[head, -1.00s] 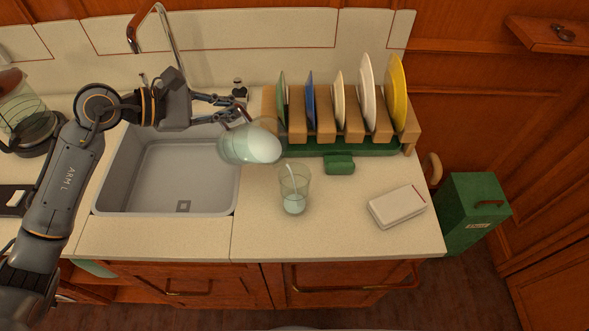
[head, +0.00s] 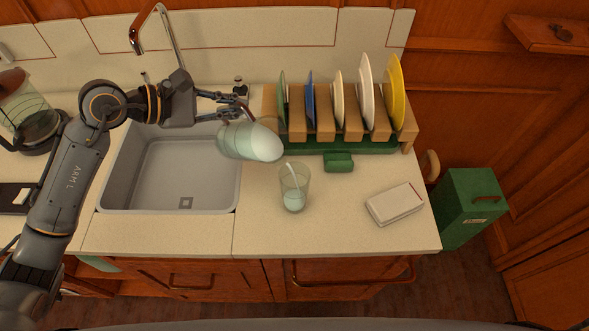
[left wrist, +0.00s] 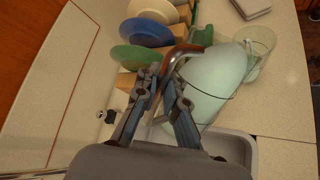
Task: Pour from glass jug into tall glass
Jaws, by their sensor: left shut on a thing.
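The glass jug (head: 234,140) lies tipped almost on its side above the counter at the sink's right edge, its mouth to the right, with pale liquid inside. My left gripper (head: 240,106) is shut on its handle; the left wrist view shows the brown handle (left wrist: 180,54) at the fingertips (left wrist: 161,80) and the jug (left wrist: 215,82) beside them. The tall glass (head: 296,183) stands upright on the counter, below and right of the jug's mouth, with pale liquid in its bottom. A thin pale streak shows inside it; I cannot tell whether it is falling liquid. My right gripper is out of view.
A plate rack (head: 410,130) with several upright plates stands behind the glass. A green block (head: 339,162) and a white box (head: 395,204) lie on the counter. The sink (head: 170,170) is left of the jug, with the tap (head: 172,45) behind. Counter front of the glass is clear.

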